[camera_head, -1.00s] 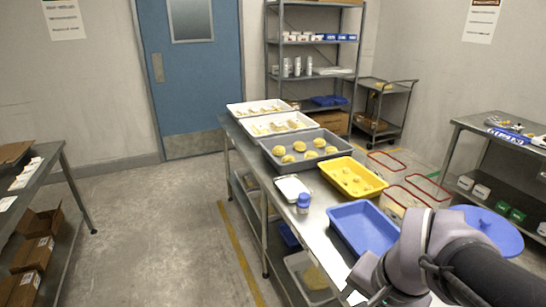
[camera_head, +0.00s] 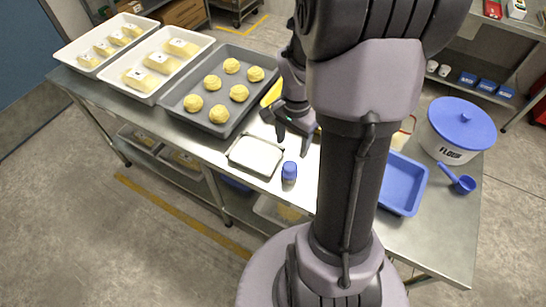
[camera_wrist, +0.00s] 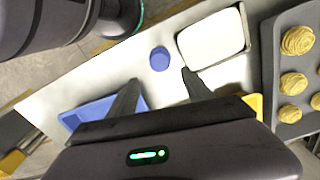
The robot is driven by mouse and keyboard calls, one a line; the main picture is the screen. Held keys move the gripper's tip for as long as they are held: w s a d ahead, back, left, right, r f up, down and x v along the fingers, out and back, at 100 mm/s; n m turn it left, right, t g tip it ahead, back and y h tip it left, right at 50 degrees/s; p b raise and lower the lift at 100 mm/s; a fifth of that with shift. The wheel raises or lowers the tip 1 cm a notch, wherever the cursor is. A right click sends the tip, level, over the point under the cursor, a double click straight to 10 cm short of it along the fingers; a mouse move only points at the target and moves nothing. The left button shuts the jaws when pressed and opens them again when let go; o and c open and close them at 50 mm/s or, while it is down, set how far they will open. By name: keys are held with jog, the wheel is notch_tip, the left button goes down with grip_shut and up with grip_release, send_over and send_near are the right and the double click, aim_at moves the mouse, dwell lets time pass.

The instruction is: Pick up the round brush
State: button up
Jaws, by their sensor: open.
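I cannot make out a round brush in either view; my arm covers part of the table. My gripper (camera_head: 292,146) is open and empty, pointing down over the steel table. It hangs between the blue-capped jar (camera_head: 289,172) and the yellow tray (camera_head: 272,93), which is mostly hidden behind my arm. In the wrist view, the two dark fingertips of my gripper (camera_wrist: 160,77) are well apart. The blue cap of the jar (camera_wrist: 159,59) lies just beyond the gap between them. The small white tray (camera_wrist: 212,40) is beyond the right finger.
The blue tray (camera_head: 405,186), flour tub (camera_head: 461,128) and blue scoop (camera_head: 460,182) stand right of my arm. The grey tray (camera_head: 213,97) of dough rounds and two white trays are at left. Bare steel shows around the jar.

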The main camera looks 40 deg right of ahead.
aim_at(291, 166)
notch_tip(291, 166, down, 10)
jog(key=b, duration=0.3)
jog(key=shift+s+r, duration=0.15)
jog(key=shift+r, duration=0.05)
notch_tip(291, 166, down, 5)
jog(key=b, duration=0.2)
jog(key=shift+f+b, duration=0.1)
jog(key=shift+b, duration=0.2)
jog(key=shift+r, duration=0.2)
jog(key=c, duration=1.1)
jog(key=shift+c, duration=0.3)
